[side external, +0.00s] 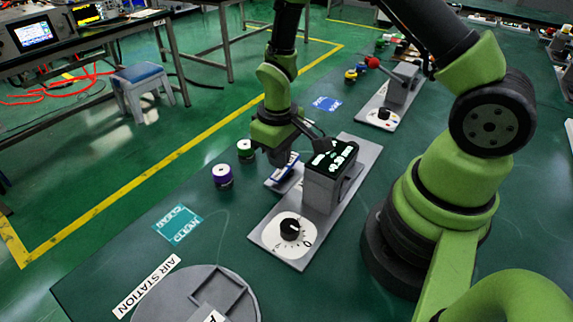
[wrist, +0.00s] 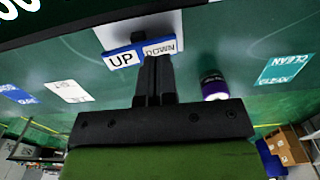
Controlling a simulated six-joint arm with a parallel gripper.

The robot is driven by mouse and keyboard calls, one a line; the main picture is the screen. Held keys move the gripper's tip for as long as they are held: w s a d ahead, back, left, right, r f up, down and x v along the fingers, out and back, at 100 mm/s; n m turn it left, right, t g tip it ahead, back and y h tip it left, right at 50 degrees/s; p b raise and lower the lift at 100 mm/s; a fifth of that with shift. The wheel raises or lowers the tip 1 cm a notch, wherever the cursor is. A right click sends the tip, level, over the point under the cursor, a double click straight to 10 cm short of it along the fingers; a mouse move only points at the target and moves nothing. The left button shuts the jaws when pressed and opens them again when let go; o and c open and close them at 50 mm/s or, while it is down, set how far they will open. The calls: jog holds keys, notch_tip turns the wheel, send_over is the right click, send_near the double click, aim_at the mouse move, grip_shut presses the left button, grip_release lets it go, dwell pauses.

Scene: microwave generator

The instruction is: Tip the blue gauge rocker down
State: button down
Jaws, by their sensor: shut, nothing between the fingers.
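The blue gauge rocker (side external: 287,164) sits on the grey plate beside the gauge box (side external: 320,190), whose dark top display has pale lettering. In the wrist view the rocker (wrist: 138,53) shows a white "UP" label on the left and a "DOWN" label, upside down, on the right. My gripper (side external: 277,158) is shut and empty, pointing down at the rocker. In the wrist view its fingertips (wrist: 157,58) overlap the rocker's front edge around the inner end of the "DOWN" label. I cannot tell whether they touch it. Part of the rocker is hidden behind the fingers.
A black knob (side external: 290,229) on a white dial is at the plate's near end. A purple-and-black cylinder (side external: 222,176) and a green-and-black one (side external: 245,150) stand left of the rocker. A teal "CLEAN" card (side external: 178,225) lies flat nearby. A second knob unit (side external: 383,113) stands farther back.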

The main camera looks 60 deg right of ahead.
aim_at(279, 173)
jog(key=shift+r, duration=2.6)
